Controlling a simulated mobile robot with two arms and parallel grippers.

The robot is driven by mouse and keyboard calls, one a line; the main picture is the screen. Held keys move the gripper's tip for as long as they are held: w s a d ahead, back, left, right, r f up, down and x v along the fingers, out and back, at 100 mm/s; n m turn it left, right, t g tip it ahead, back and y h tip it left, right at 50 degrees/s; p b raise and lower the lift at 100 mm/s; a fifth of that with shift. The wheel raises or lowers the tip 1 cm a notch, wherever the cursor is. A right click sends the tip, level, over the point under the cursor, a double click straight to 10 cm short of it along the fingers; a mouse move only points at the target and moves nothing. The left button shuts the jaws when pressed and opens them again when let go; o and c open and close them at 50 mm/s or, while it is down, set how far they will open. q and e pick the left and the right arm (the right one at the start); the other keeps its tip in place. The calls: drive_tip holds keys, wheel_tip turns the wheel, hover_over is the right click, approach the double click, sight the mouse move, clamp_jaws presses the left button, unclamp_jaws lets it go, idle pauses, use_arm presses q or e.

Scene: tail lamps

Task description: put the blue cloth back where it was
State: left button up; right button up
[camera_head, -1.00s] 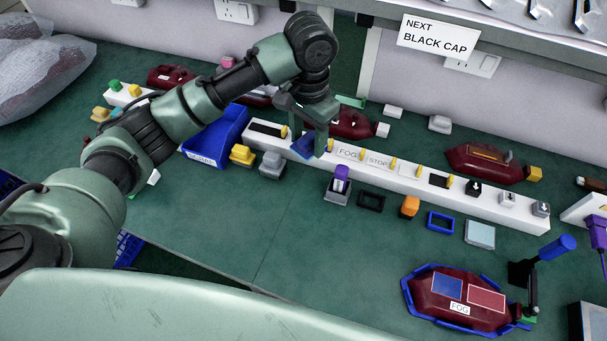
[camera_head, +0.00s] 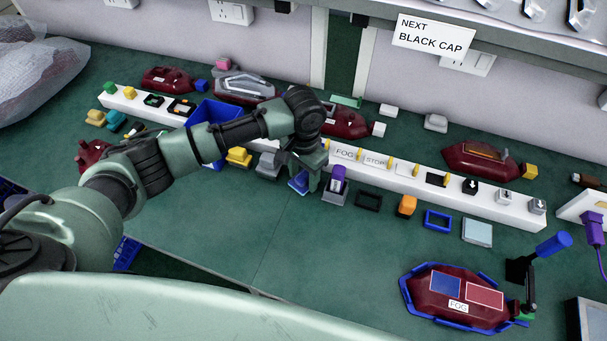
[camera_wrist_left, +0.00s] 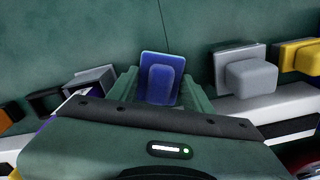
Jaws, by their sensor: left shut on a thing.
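The blue cloth (camera_head: 299,182) looks like a stiff dark blue square with a raised block on it. My left gripper (camera_head: 305,180) is shut on it, in the row in front of the white rail, between a grey block (camera_head: 268,165) and a purple-topped block (camera_head: 337,183). In the left wrist view the blue cloth (camera_wrist_left: 161,78) sits between the fingers (camera_wrist_left: 160,90) over green table. I cannot tell whether it touches the table. My right gripper is not in view.
The long white rail (camera_head: 405,182) runs just behind the gripper. A yellow block (camera_head: 239,157) and a blue bin (camera_head: 212,113) stand to the left. A dark red lamp (camera_head: 455,293) lies in a blue-edged holder at front right.

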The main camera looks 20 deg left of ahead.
sight(304, 176)
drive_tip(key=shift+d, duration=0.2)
use_arm(q)
drive_tip(key=o, duration=1.2)
drive_tip(key=shift+f, duration=0.1)
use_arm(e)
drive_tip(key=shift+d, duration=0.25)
use_arm(q)
wheel_tip(304, 176, up, 12)
drive_tip(key=shift+r, duration=0.15)
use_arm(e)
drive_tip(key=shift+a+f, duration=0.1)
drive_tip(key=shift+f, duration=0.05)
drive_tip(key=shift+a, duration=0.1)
